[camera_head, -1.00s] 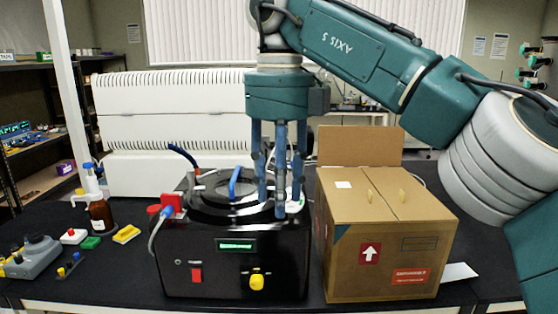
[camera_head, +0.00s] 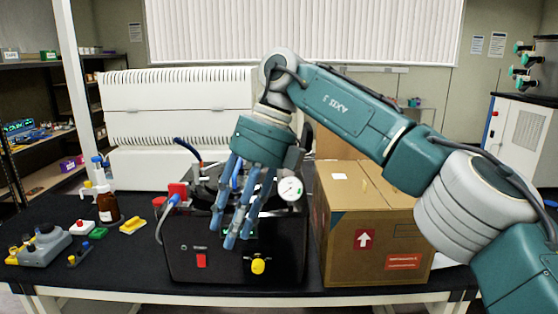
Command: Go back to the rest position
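My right gripper (camera_head: 238,218) hangs in front of the black freeze dryer (camera_head: 185,250), its blue fingers spread apart with nothing between them. It hides part of the dryer's top, its blue handle and its green display. A round white gauge (camera_head: 290,189) shows at the dryer's top right, beside the gripper. A red switch (camera_head: 202,261) and a yellow knob (camera_head: 258,266) are on the dryer's front. My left gripper is not in view.
A cardboard box (camera_head: 345,245) stands just right of the dryer, under my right arm. A white ribbed unit (camera_head: 175,110) stands behind.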

